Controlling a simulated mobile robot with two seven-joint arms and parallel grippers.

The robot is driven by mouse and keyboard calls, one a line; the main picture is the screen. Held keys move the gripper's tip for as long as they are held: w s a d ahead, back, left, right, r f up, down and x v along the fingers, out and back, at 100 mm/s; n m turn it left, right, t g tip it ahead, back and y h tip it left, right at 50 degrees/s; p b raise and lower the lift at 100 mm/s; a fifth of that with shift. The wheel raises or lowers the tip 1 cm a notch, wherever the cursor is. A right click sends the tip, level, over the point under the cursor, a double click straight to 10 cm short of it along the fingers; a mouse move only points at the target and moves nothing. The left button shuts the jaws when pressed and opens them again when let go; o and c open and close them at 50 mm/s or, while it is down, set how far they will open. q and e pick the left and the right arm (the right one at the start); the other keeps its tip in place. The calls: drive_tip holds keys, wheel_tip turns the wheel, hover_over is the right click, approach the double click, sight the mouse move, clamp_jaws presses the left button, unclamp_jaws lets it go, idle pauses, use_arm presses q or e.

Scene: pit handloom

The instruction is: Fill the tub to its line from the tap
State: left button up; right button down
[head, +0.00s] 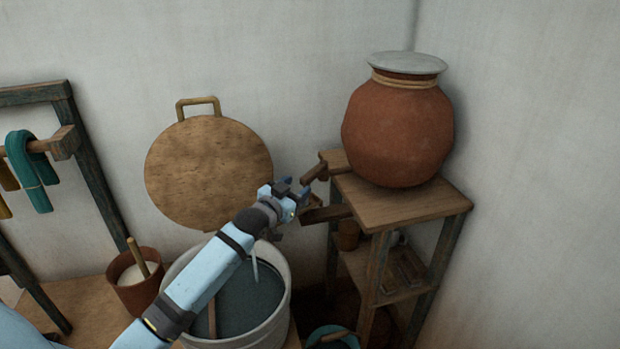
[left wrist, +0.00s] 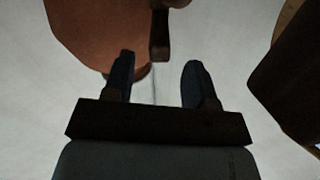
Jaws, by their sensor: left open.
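The pale grey tub (head: 283,322) stands low in the middle of the head view, holding dark blue-grey liquid. A thin pale streak (head: 255,266) runs down to the liquid, perhaps falling water. I cannot make out a fill line. The wooden tap handle (head: 315,172) juts from the stand below a clay pot (head: 398,130). My left gripper (head: 292,190) is open and empty just left of the handle, above the tub's back rim. In the left wrist view a dark bar (left wrist: 160,38), likely the handle, lies ahead of the open fingers (left wrist: 158,68). My right gripper is not in view.
A wooden stand (head: 420,207) carries the lidded pot. A dark wooden trough (head: 326,214) sticks out from it. A round wooden disc (head: 207,170) is against the wall. A brown pot (head: 130,288) stands left of the tub, a teal bucket (head: 320,332) to its right.

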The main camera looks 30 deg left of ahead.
sight(309, 177)
use_arm(q)
drive_tip(key=w, duration=0.6)
drive_tip(key=shift+w+d, duration=0.1)
drive_tip(key=shift+w, duration=0.05)
drive_tip(key=shift+c, duration=0.3)
clamp_jaws()
